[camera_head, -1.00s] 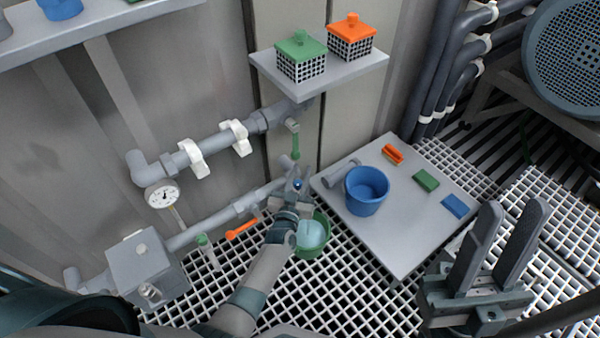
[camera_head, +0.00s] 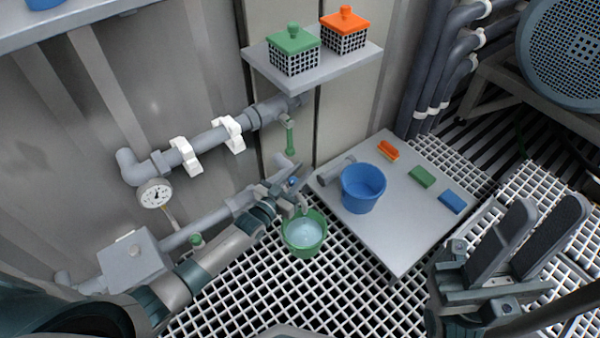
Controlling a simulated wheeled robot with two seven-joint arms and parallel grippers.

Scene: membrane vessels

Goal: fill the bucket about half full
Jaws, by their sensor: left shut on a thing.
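A green bucket (camera_head: 304,243) stands on the white grating below the end of the lower grey pipe. Pale water shows inside it, with the green inner wall visible above the surface. My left gripper (camera_head: 291,190) is just above the bucket's far rim, at the pipe's end, shut on a small tap handle with a blue part (camera_head: 293,181); the jaws mostly hide the handle. Whether water is flowing is too small to tell. A blue bucket (camera_head: 363,190) stands upright on the grey table. My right gripper (camera_head: 545,212) is open and empty at the lower right.
The grey table (camera_head: 400,245) also carries an orange block (camera_head: 388,150), a green block (camera_head: 422,177) and a blue block (camera_head: 452,202). A shelf (camera_head: 345,72) holds two caged boxes. A gauge (camera_head: 155,194) and a green valve handle (camera_head: 290,138) are on the pipework.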

